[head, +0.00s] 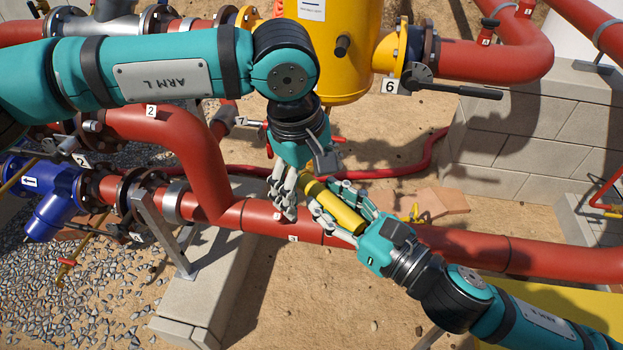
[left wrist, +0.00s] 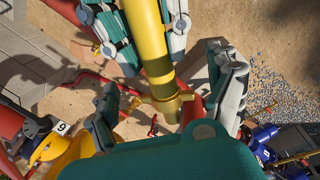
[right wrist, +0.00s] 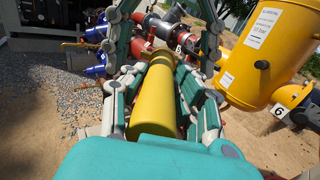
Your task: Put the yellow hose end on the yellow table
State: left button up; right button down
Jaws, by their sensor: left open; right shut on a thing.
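The yellow hose end (head: 340,212) is a yellow cylinder with a brass-coloured fitting. My right gripper (head: 335,203) is shut around its body and holds it tilted above the red pipe. The cylinder also shows between the right fingers in the right wrist view (right wrist: 155,105). My left gripper (head: 300,190) is open close to the far end of the hose end. In the left wrist view the fitting (left wrist: 165,104) lies between the spread left fingers; I cannot tell whether they touch it. The yellow table (head: 565,312) shows partly at the lower right in the head view, behind my right arm.
A long red pipe (head: 465,247) runs just below both grippers. A yellow tank (head: 335,60) and a valve with a black lever (head: 455,88) stand behind. A block wall (head: 530,135) is at the right. A concrete plinth (head: 205,285) stands at the left over gravel.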

pick_arm(q)
notch_tip(320, 180, up, 11)
jog(key=s+a, duration=0.1)
jog(key=a, duration=0.1)
jog(key=w+a+f+n+g+y, duration=0.1)
jog(key=w+a+f+n+y, duration=0.1)
jog(key=w+a+f+n, duration=0.3)
notch_tip(320, 180, down, 11)
jog(key=m, duration=0.1)
jog(key=shift+d, duration=0.2)
pick_arm(e)
jog(key=w+a+f+n+g+y, duration=0.4)
jog(key=g, duration=0.1)
jog(key=shift+f+n+g+y, duration=0.3)
jog(key=shift+f, duration=0.1)
pick_arm(q)
jog(key=shift+w+r, duration=0.1)
jog(key=shift+c, duration=0.5)
jog(key=c, duration=1.3)
jog(key=shift+c, duration=0.6)
pick_arm(e)
jog(key=c, duration=0.9)
grip_release()
jog(key=shift+c, duration=0.2)
